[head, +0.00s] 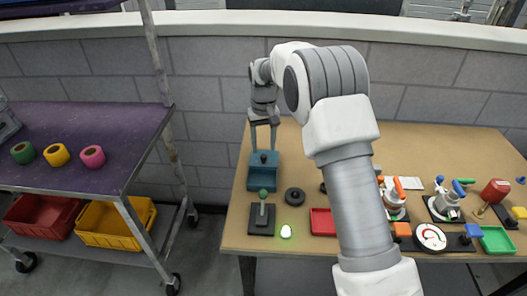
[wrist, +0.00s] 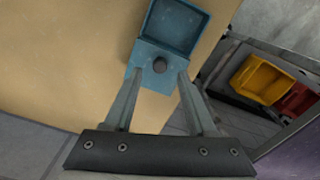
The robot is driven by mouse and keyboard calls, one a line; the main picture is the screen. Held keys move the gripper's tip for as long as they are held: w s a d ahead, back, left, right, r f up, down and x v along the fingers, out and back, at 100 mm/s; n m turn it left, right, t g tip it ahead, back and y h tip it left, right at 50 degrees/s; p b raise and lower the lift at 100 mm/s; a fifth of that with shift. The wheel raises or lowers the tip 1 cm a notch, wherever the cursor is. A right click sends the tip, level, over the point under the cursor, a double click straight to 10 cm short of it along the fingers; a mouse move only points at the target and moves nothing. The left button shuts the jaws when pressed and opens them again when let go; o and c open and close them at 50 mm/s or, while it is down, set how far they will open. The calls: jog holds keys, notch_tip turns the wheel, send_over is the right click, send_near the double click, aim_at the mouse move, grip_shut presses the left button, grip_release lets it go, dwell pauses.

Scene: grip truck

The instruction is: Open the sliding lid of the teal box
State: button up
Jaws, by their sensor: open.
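The teal box (head: 264,181) stands near the back left of the wooden table, below my gripper (head: 263,147). In the wrist view the box (wrist: 178,44) shows an open, shaded hollow. Its teal lid (wrist: 143,57) with a dark round knob (wrist: 160,65) lies at the wall-side end of that hollow, so the lid looks at least partly slid back. The knob also shows in the head view (head: 264,158). My gripper (wrist: 159,76) is open, with one finger on each side of the knob. A gap shows between the knob and both fingers.
A dark base with a green-knobbed lever (head: 262,214) stands just in front of the box. A black round knob (head: 295,197) and a red tray (head: 322,222) are to the right. A purple-topped cart (head: 85,130) stands left of the table. The wall is close behind.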

aim_at(264, 156)
notch_tip(264, 156, up, 13)
jog(key=p, duration=0.1)
jog(key=shift+r+p, duration=0.15)
jog(key=shift+p, duration=0.25)
jog(key=s+d+r+m+t+p, duration=0.1)
jog(key=s+d+r, duration=0.4)
jog(key=s+r, duration=0.2)
jog(key=s+d+r+t+p, duration=0.1)
jog(key=s+d+r+t, duration=0.1)
jog(key=s+d+r, duration=0.4)
jog(key=s+d+m+t+p, duration=0.1)
jog(key=s+d, duration=0.1)
jog(key=s, duration=0.9)
jog(key=s+d+f+m+t+p, duration=0.1)
jog(key=s+d, duration=0.2)
jog(key=s, duration=0.8)
jog(key=shift+s+d+t, duration=0.15)
jog(key=shift+d+t, duration=0.15)
jog(key=shift+f, duration=0.1)
